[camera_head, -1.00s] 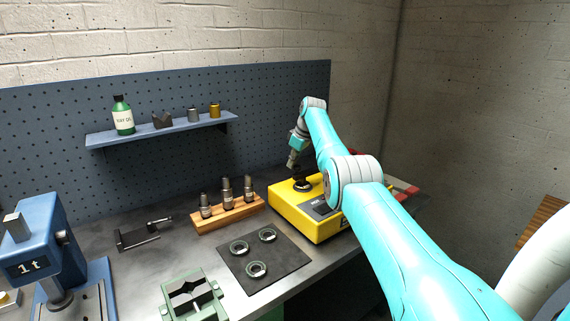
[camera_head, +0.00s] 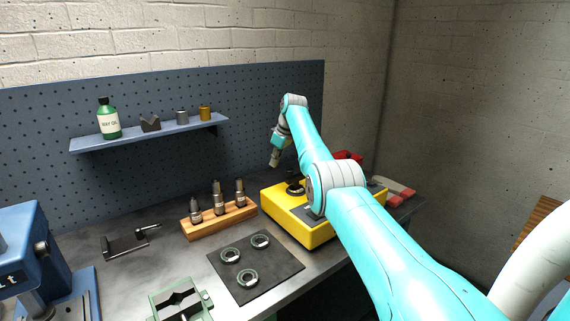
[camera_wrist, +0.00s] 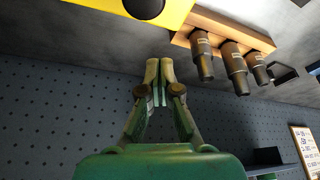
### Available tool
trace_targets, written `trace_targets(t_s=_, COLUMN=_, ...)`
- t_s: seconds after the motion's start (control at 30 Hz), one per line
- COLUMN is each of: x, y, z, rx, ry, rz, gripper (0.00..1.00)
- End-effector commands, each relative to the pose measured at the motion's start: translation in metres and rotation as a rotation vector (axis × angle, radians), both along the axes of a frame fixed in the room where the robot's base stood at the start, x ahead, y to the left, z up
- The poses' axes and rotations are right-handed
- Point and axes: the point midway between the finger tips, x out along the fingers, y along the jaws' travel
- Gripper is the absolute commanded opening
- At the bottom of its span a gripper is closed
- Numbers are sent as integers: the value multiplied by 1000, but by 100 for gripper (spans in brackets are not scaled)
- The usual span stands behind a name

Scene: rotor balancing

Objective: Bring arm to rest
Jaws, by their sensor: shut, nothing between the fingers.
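My gripper (camera_head: 274,161) hangs above the bench behind the yellow balancing machine (camera_head: 297,226), near the pegboard. In the wrist view my gripper (camera_wrist: 159,72) has its fingertips together with nothing between them. It is apart from the machine, whose yellow edge (camera_wrist: 100,8) shows at the top left of that view. A dark round part (camera_head: 295,188) sits on top of the machine. My arm crosses in front of the machine and hides its right part.
A wooden block (camera_head: 220,221) with several tool holders stands left of the machine. A dark mat (camera_head: 262,286) with three rings lies in front. A shelf (camera_head: 150,134) with a green bottle (camera_head: 108,119) is on the pegboard. A blue press (camera_head: 30,250) stands at left.

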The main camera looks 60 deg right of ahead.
Motion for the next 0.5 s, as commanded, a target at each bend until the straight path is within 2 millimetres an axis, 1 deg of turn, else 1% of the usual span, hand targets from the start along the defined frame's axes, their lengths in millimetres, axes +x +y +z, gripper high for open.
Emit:
trace_targets(t_s=0.03, x=-7, y=-5, z=13, rx=-5, ry=-4, rz=-6, gripper=0)
trace_targets(t_s=0.2, x=-18, y=-6, z=46, rx=-5, ry=-5, rz=-4, gripper=0)
trace_targets(t_s=0.3, x=-24, y=-7, z=62, rx=-3, ry=-5, rz=-5, gripper=0)
trace_targets(t_s=0.5, x=-31, y=-8, z=82, rx=-3, ry=-5, rz=-5, gripper=0)
